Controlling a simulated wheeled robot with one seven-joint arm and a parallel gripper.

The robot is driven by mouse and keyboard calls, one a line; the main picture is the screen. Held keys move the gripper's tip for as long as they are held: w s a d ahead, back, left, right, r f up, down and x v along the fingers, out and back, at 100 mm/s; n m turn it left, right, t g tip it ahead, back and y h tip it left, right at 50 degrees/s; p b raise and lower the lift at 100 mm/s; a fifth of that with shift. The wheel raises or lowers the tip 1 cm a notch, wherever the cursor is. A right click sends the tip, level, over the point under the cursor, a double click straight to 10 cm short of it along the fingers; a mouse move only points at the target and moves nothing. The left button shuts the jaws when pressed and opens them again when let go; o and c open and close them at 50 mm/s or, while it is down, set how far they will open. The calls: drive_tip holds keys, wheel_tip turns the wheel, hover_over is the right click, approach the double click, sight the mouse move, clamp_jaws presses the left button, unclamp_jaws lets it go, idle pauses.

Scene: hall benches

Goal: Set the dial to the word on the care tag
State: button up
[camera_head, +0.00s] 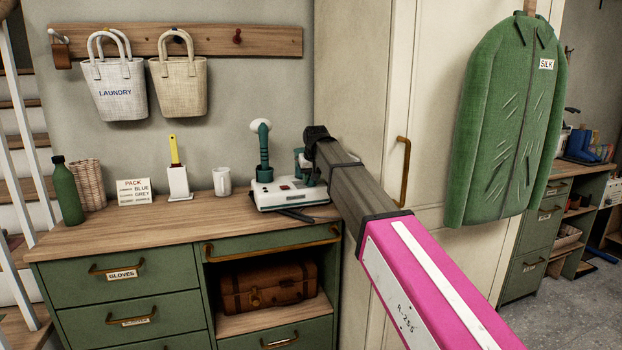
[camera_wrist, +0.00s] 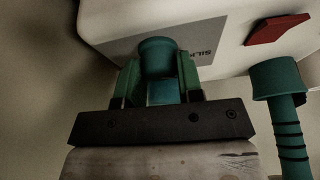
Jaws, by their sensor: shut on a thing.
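A white and teal garment steamer (camera_head: 288,195) stands on the wooden bench top, with a teal hose and pale head upright on it. A green jacket (camera_head: 508,125) hangs at the right; its white care tag (camera_head: 546,64) reads SILK. My gripper (camera_head: 304,165) is at the steamer's right side. In the wrist view, my gripper (camera_wrist: 160,82) is shut on the teal dial (camera_wrist: 157,55), with a finger on each side. A grey label plate (camera_wrist: 185,45) behind the dial shows part of a word, apparently SILK, upside down. The dial's pointer and the other words are hidden.
A red switch (camera_wrist: 276,29) and the teal hose (camera_wrist: 287,120) are right of the dial in the wrist view. A white mug (camera_head: 221,181), a sign (camera_head: 134,192) and a green bottle (camera_head: 68,192) stand left on the bench. A cream cupboard (camera_head: 385,80) rises behind my arm.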

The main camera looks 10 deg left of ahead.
idle(0.4)
drive_tip(key=o, duration=0.9)
drive_tip(key=v, duration=1)
drive_tip(key=shift+s+d+r, duration=0.15)
drive_tip(key=shift+r, duration=0.25)
